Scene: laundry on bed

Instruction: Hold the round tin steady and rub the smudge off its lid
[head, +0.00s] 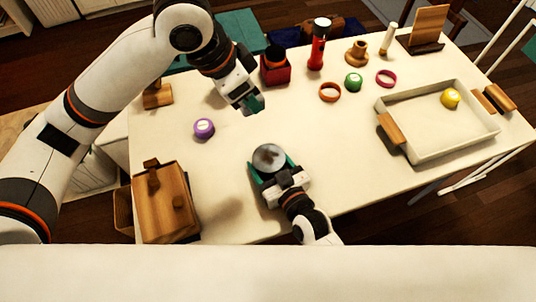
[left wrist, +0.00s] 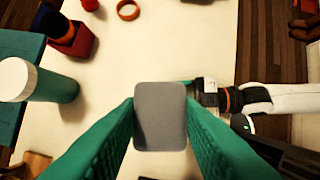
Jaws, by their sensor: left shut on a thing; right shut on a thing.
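The round tin (head: 269,157) stands on the table near its front middle, its lid grey with dark smudging. My right gripper (head: 268,172) is shut around the tin's sides from the front, and its green fingers flank it. My left gripper (head: 254,104) is above the table, behind the tin and apart from it. In the left wrist view its green fingers are shut on a grey pad (left wrist: 160,116). The pad cannot be made out in the head view. The tin is hidden behind the pad in the left wrist view, where my right arm shows at the right.
A purple round piece (head: 204,128) lies left of the tin. A wooden box (head: 165,200) stands front left. A white tray (head: 440,150) holds a yellow piece (head: 451,97). The table between tin and tray is clear.

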